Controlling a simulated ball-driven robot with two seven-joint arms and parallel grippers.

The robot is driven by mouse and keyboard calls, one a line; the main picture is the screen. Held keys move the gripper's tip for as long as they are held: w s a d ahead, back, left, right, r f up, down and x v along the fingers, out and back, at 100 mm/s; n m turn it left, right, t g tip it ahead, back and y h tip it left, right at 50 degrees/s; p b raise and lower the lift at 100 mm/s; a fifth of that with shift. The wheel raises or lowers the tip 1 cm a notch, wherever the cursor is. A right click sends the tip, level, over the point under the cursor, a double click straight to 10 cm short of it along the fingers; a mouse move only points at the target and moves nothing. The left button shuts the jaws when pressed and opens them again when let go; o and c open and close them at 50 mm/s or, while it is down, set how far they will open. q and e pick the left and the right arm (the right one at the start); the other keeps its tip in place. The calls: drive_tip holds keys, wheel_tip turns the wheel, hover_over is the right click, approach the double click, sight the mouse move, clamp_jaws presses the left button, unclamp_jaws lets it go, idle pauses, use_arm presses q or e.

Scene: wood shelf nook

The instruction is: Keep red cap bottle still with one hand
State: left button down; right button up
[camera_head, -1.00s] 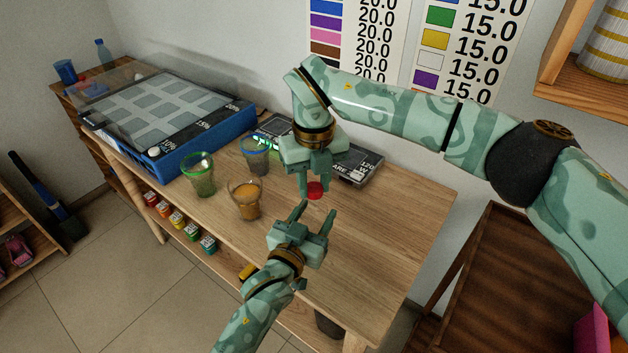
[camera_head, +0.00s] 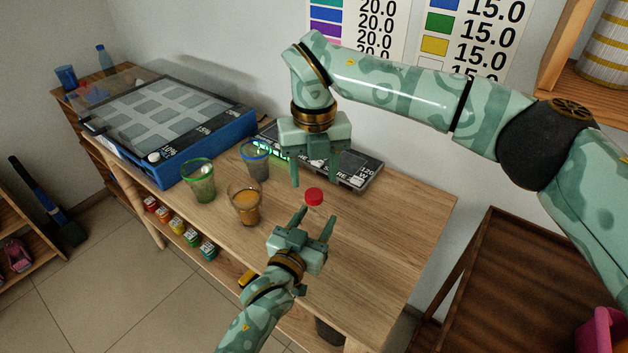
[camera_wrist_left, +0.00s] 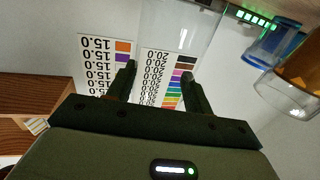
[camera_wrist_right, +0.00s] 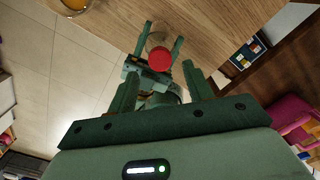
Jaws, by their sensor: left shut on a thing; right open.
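The bottle's red cap (camera_head: 314,196) shows in the head view above the fingers of my left gripper (camera_head: 317,215). The right wrist view also shows the red cap (camera_wrist_right: 161,59), with a clear body between the left gripper's fingers. My left gripper is shut on the bottle from the side; its clear body is hard to make out in the head view. My right gripper (camera_head: 315,182) is open and empty, pointing down just above and behind the cap, apart from it.
An orange-filled cup (camera_head: 246,204), a green-rimmed cup (camera_head: 199,182) and a blue-rimmed cup (camera_head: 255,162) stand left of the bottle. A dark scale (camera_head: 355,170) lies behind, a blue-sided machine (camera_head: 200,145) at back left. The table's right part (camera_head: 395,225) is clear.

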sight(314, 193)
drive_tip(key=shift+r, duration=0.15)
drive_tip(key=shift+c, duration=0.2)
drive_tip(key=r, duration=0.2)
drive_tip(key=w+r, duration=0.1)
drive_tip(key=shift+d+t+h, duration=0.3)
drive_tip(key=shift+t, duration=0.1)
drive_tip(key=shift+r+n, duration=0.45)
drive_tip(key=shift+n, duration=0.75)
drive_tip(key=shift+s+n, duration=0.25)
drive_tip(key=shift+n, duration=0.85)
drive_tip(key=shift+s+a+f+n+g, duration=0.1)
drive_tip(key=shift+n+g, duration=0.05)
drive_tip(key=shift+n, duration=0.3)
drive_tip(key=shift+s+f+n+g, duration=0.1)
drive_tip(key=shift+n+g, duration=0.05)
drive_tip(key=shift+n, duration=0.3)
drive_tip(key=shift+s+a+f+n, duration=0.1)
drive_tip(key=shift+a+n, duration=0.1)
drive_tip(key=shift+n, duration=0.8)
drive_tip(key=shift+f, duration=4)
